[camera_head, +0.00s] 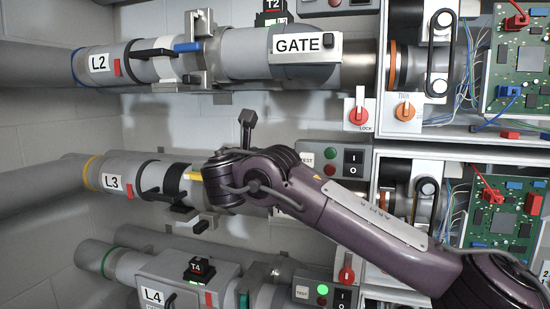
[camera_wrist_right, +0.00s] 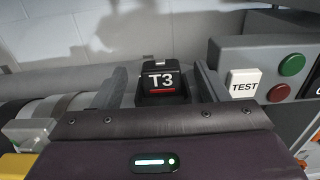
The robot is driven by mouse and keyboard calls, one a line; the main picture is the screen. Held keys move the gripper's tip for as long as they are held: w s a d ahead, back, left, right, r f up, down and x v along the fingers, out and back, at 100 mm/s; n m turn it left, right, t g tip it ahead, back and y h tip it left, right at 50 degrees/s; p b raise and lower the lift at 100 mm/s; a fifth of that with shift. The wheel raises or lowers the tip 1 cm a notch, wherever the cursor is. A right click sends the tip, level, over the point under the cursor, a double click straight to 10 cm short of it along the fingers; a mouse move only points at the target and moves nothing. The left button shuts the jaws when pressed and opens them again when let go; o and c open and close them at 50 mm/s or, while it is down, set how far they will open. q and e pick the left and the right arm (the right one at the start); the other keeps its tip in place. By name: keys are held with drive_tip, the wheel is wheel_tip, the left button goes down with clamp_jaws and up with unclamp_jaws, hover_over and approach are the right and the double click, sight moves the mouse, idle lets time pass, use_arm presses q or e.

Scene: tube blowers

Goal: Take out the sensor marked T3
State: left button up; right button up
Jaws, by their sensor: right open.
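The sensor marked T3 (camera_wrist_right: 161,82) is a black block with white lettering and a red line, seated upright on the pipe in the right wrist view. My right gripper (camera_wrist_right: 162,88) is open, with one grey finger on each side of T3. I cannot tell whether the fingers touch it. In the head view my right arm comes in from the right and hides T3 and the fingertips at the L3 pipe (camera_head: 118,172). My left gripper is in neither view.
Sensor T4 (camera_head: 199,267) sits on the lower L4 unit, and T2 (camera_head: 272,6) is at the top edge. A TEST button (camera_wrist_right: 244,84) with green and red buttons stands right of T3. The GATE pipe (camera_head: 240,52) runs above my arm. Open circuit-board boxes (camera_head: 512,212) stand at right.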

drive_tip(key=c, duration=1.1)
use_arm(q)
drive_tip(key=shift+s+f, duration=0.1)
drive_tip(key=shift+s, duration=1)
use_arm(e)
drive_tip(key=shift+r, duration=0.1)
